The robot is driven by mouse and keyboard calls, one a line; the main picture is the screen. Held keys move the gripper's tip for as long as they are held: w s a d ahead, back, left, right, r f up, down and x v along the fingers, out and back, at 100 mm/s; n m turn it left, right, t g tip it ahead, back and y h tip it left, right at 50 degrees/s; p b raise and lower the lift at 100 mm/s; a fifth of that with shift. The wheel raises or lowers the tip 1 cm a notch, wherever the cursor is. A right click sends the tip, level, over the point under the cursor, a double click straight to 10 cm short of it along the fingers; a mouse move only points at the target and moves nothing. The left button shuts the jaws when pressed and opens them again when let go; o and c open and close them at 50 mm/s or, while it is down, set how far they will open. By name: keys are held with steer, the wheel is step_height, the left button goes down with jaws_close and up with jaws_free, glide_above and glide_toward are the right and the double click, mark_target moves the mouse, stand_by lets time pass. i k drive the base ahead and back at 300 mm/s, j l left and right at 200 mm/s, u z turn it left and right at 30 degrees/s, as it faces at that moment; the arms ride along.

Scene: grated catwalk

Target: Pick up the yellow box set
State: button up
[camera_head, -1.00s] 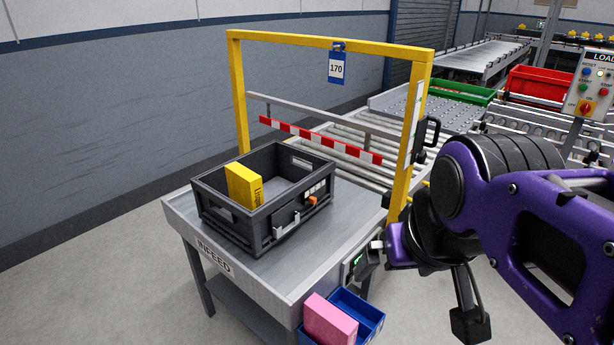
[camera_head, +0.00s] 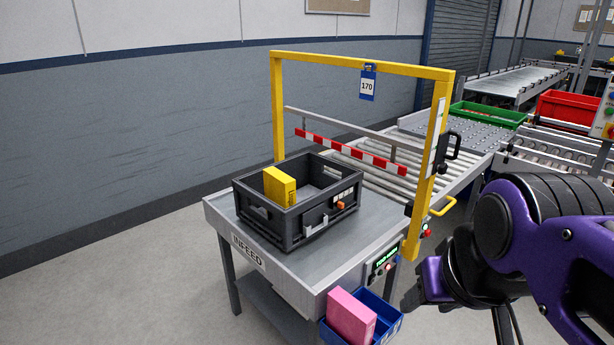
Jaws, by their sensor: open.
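The yellow box set (camera_head: 280,187) stands upright inside a dark grey open crate (camera_head: 290,230), near its left end. The lower part of the box set is hidden by the crate wall. The crate rests on the metal infeed table (camera_head: 355,257). My gripper (camera_head: 455,308) is at the lower right, in front of the table's right end and well apart from the crate. It is open, with nothing seen between its fingers. Part of it is cut off by the bottom edge.
A yellow frame (camera_head: 365,61) with a 170 tag stands over the conveyor, with a red-and-white bar (camera_head: 350,151) behind the crate. A pink box (camera_head: 350,318) sits in a blue bin (camera_head: 388,318) at the table's front right. Floor at the left is clear.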

mark_target(279, 187)
steer(key=k+z, duration=0.15)
steer(key=z, duration=0.25)
steer(key=k+z, duration=0.15)
steer(key=z, duration=0.25)
steer(key=j+z, duration=0.2)
steer(key=z, duration=0.15)
steer(key=i+j+z, duration=0.1)
steer(key=z, duration=0.25)
steer(key=j, duration=1.7)
steer(key=i+j, duration=0.1)
steer(key=j, duration=1.6)
